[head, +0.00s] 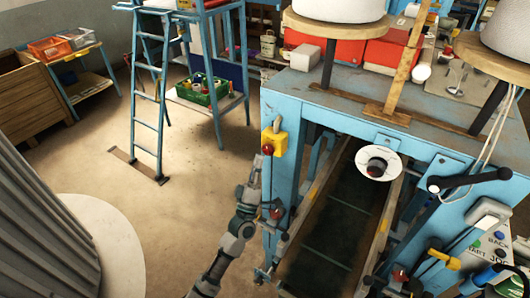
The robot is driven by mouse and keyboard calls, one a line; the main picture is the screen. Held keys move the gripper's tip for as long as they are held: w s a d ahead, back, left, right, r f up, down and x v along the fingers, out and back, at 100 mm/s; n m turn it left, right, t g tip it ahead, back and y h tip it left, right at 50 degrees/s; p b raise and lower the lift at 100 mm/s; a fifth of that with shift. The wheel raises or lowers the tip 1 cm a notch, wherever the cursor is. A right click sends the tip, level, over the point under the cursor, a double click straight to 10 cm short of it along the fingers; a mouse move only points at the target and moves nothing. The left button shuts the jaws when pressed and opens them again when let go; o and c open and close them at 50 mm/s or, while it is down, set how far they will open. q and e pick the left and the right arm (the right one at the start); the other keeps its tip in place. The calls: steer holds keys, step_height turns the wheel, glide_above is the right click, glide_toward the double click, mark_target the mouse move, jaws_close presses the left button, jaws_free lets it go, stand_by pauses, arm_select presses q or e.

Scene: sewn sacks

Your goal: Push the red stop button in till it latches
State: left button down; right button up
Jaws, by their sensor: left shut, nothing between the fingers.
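The red stop button (267,149) sits on a yellow box (276,139) at the near left corner of the blue machine frame. My left gripper (259,162) comes up from below, its fingers shut and empty. Its tip is just below and left of the red button in the picture. Whether it touches the button, and how far in the button stands, I cannot tell. My right gripper is not in view.
The blue machine table (347,108) carries thread cones, red boxes and a wooden post. A dark conveyor belt (340,220) runs beneath it. A black crank handle (470,181) juts out at right. The floor (170,215) left of my arm is clear.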

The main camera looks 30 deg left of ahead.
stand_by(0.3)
arm_select(q)
steer(key=s+p, duration=0.1)
steer(key=s, duration=0.4)
steer(key=shift+s+a, duration=0.1)
steer(key=shift+a, duration=0.1)
steer(key=shift+f, duration=0.1)
stand_by(0.6)
